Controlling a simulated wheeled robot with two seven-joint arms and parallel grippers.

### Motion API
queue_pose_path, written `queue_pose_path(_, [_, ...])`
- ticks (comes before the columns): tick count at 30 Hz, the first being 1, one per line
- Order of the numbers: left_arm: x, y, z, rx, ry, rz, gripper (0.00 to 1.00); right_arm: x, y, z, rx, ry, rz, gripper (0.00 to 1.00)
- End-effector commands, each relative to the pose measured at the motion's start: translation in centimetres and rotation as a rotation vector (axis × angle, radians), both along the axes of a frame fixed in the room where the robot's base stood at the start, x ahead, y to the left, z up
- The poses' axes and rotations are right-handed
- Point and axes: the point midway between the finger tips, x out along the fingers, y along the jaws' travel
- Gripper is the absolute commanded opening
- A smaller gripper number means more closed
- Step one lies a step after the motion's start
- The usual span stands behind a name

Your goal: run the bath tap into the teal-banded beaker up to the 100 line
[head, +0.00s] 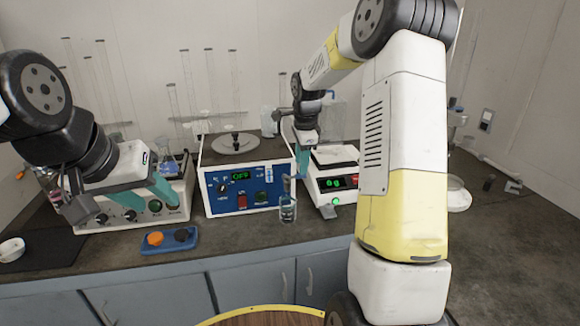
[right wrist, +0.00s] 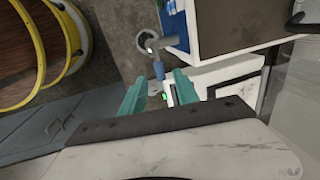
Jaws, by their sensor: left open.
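The bath (head: 248,197) is a white box with a blue front panel and a green display reading OFF. Its tap (head: 288,186) is at the right front corner; a blue tap part (right wrist: 158,71) shows in the right wrist view. A small clear beaker (head: 288,211) with a teal tint stands beneath the tap on the counter. Its lines and fill level are too small to read. My right gripper (head: 302,166) is beside the tap; in the right wrist view its teal fingers (right wrist: 160,80) are apart, with the blue part just beyond. My left gripper (head: 125,203) is open and empty, left of the bath.
A balance (head: 333,184) reading 0 g stands right of the bath. A blue tray (head: 152,248) with an orange and a dark piece lies front left. A knobbed white device (head: 125,215) is behind my left gripper. The counter (head: 250,235) before the bath is clear.

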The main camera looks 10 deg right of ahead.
Motion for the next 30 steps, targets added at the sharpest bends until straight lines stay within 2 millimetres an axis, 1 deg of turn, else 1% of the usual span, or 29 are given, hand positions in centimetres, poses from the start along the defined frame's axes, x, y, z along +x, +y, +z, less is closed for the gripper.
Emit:
queue_pose_path(1, [0.0,0.0,0.0,0.0,0.0,0.0,0.45,0.1,0.0,-1.0,0.001,0.004,0.0,0.37])
queue_pose_path(3, [0.0,0.0,0.0,0.0,0.0,0.0,0.45,0.3,0.0,-2.0,0.002,0.003,0.001,0.37])
queue_pose_path(7, [0.0,0.0,0.0,0.0,0.0,0.0,0.45,0.6,0.0,-3.3,0.001,0.001,0.001,0.37])
queue_pose_path(11, [0.0,0.0,0.0,0.0,0.0,0.0,0.45,0.7,0.0,-3.8,0.001,0.0,0.001,0.37])
queue_pose_path(18, [0.0,0.0,0.0,0.0,0.0,0.0,0.45,0.8,0.1,-3.9,0.001,-0.001,0.002,0.37])
queue_pose_path(20, [0.0,0.0,0.0,0.0,0.0,0.0,0.45,0.8,0.1,-3.9,0.001,-0.001,0.002,0.25])
queue_pose_path(21, [0.0,0.0,0.0,0.0,0.0,0.0,0.45,0.8,0.1,-3.9,0.001,-0.001,0.002,0.17])
queue_pose_path(24, [0.0,0.0,0.0,0.0,0.0,0.0,0.45,0.7,0.1,-3.9,0.001,-0.001,0.002,0.0])
queue_pose_path(30, [0.0,0.0,0.0,0.0,0.0,0.0,0.45,0.7,0.1,-3.9,0.001,-0.001,0.002,0.0])
